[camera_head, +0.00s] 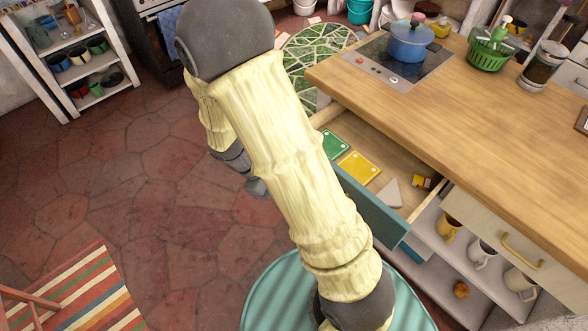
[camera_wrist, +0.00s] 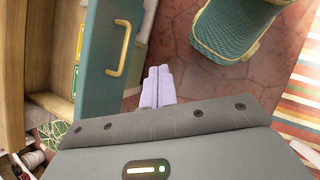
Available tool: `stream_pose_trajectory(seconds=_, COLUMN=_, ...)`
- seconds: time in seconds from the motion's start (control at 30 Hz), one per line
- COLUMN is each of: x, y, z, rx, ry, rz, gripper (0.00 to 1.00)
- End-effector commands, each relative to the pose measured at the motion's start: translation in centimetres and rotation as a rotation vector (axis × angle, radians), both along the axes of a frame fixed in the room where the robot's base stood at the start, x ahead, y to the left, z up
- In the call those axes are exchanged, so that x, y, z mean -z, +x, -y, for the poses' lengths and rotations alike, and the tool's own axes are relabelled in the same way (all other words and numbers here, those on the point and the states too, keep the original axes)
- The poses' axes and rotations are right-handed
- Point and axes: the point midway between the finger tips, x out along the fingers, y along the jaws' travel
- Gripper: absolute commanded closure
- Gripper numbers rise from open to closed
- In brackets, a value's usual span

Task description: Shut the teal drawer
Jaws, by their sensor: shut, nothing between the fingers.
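The teal drawer stands pulled out from the wooden counter. Its teal front (camera_head: 371,213) shows in the head view, partly behind my arm. In the wrist view the teal front (camera_wrist: 101,85) fills the left side, with a brass bar handle (camera_wrist: 118,48) on its outer face. My gripper (camera_wrist: 157,84) has its pale lavender fingers together and empty. They are on the outer side of the drawer front, right of the handle in the wrist view, with floor behind them; contact does not show. In the head view the fingers are not clearly visible near my dark wrist.
The drawer holds a green card (camera_head: 334,144), a yellow card (camera_head: 358,167) and a pale wedge (camera_head: 389,192). A white drawer (camera_head: 505,243) with a brass handle is right of it, above shelved mugs. Open tiled floor (camera_head: 140,190) lies left. A striped rug (camera_head: 85,295) is at lower left.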

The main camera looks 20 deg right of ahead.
Motion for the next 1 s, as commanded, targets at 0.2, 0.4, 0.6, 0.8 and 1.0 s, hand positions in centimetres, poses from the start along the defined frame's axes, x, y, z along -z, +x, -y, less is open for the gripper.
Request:
stream_pose_trajectory(seconds=0.2, x=5.2, y=2.4, z=0.1, rx=-0.309, ry=-0.290, rz=-0.197, gripper=1.00)
stream_pose_trajectory(seconds=0.4, x=9.0, y=5.7, z=-1.1, rx=-0.588, ry=-0.586, rz=-0.316, gripper=1.00)
stream_pose_trajectory(seconds=0.6, x=12.0, y=8.7, z=-3.7, rx=-0.830, ry=-0.864, rz=-0.369, gripper=1.00)
stream_pose_trajectory(seconds=0.8, x=12.8, y=9.8, z=-5.0, rx=-0.914, ry=-0.968, rz=-0.373, gripper=1.00)
stream_pose_trajectory(seconds=1.0, x=12.7, y=9.8, z=-4.9, rx=-0.913, ry=-0.968, rz=-0.373, gripper=1.00)
